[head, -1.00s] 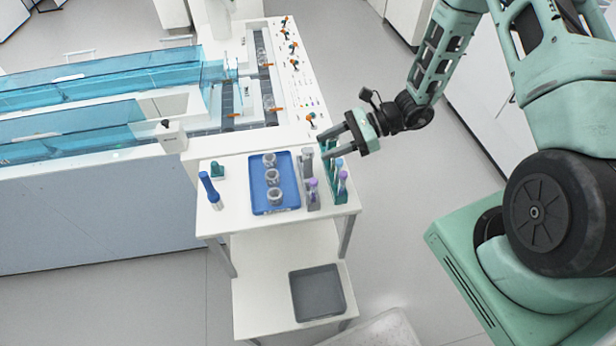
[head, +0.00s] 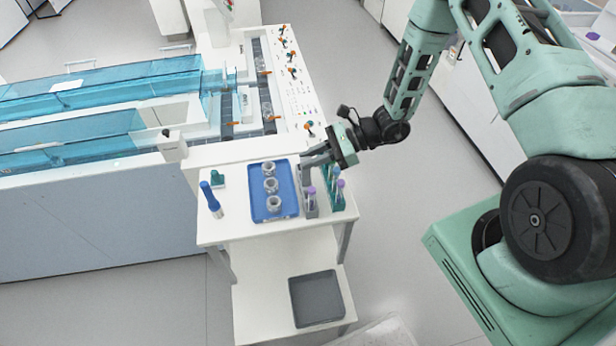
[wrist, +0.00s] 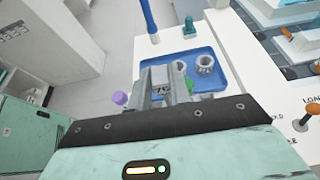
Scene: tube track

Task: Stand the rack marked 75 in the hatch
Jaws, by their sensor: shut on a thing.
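The grey rack marked 75 (wrist: 162,89) shows its label between my fingers in the wrist view. In the head view, the grey rack (head: 311,207) stands at the right of the cart top, with a purple-capped tube at its front end. My gripper (head: 308,165) is shut on this rack at its far end, from above. The fingers hide part of the rack. I cannot tell which opening is the hatch; the machine with blue clear covers (head: 100,80) lies behind and left of the cart.
A blue tray (head: 256,208) with several grey cups sits left of the rack. A teal rack (head: 336,201) with tubes stands close on its right. A blue handheld tool (head: 210,197) and a small green item (head: 217,178) stand at left. A grey bin (head: 316,299) is on the lower shelf.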

